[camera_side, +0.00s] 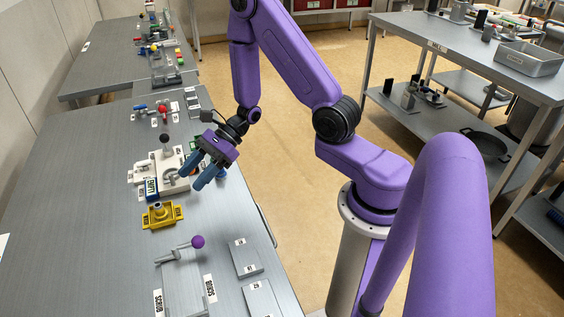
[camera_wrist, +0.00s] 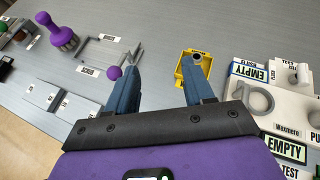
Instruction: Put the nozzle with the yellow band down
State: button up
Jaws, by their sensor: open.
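A yellow holder (camera_side: 175,212) with labelled sides sits on the grey bench in the side view. A short round piece that looks like a nozzle (camera_side: 158,207) stands in it; I cannot make out a separate yellow band. In the wrist view the yellow holder (camera_wrist: 183,75) and the nozzle's round end (camera_wrist: 197,57) show just beyond my right-hand finger. My gripper (camera_side: 191,180) is open and empty, tilted above the bench by the white fixture. In the wrist view my gripper (camera_wrist: 162,60) has bare bench between its blue fingers.
A white fixture (camera_side: 171,166) with EMPTY labels stands behind the yellow holder; it also shows in the wrist view (camera_wrist: 285,92). A purple-knobbed lever (camera_side: 197,242) and grey labelled plates (camera_side: 245,258) lie towards the front. Bench between holder and lever is clear.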

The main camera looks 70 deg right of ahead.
jog(key=s+a+r+n+g+h, duration=0.1)
jog(key=s+a+r+n+g, duration=0.2)
jog(key=s+n+g, duration=0.3)
jog(key=s+a+r+n+g+h, duration=0.1)
jog(key=s+a+r+n+g, duration=0.25)
jog(key=s+n, duration=0.5)
jog(key=s+d+r+n+t+h, duration=0.2)
jog(key=s+d+n+h, duration=0.1)
jog(key=n, duration=0.6)
jog(key=s+d+r+n+t+h, duration=0.2)
jog(key=s+n+h, duration=0.4)
jog(key=n, duration=0.4)
jog(key=shift+s+d+r+t, duration=0.25)
jog(key=shift+s+d+t, duration=0.3)
jog(key=shift+s+d, duration=0.4)
jog(key=shift+w+d+n, duration=0.15)
jog(key=shift+n, duration=0.1)
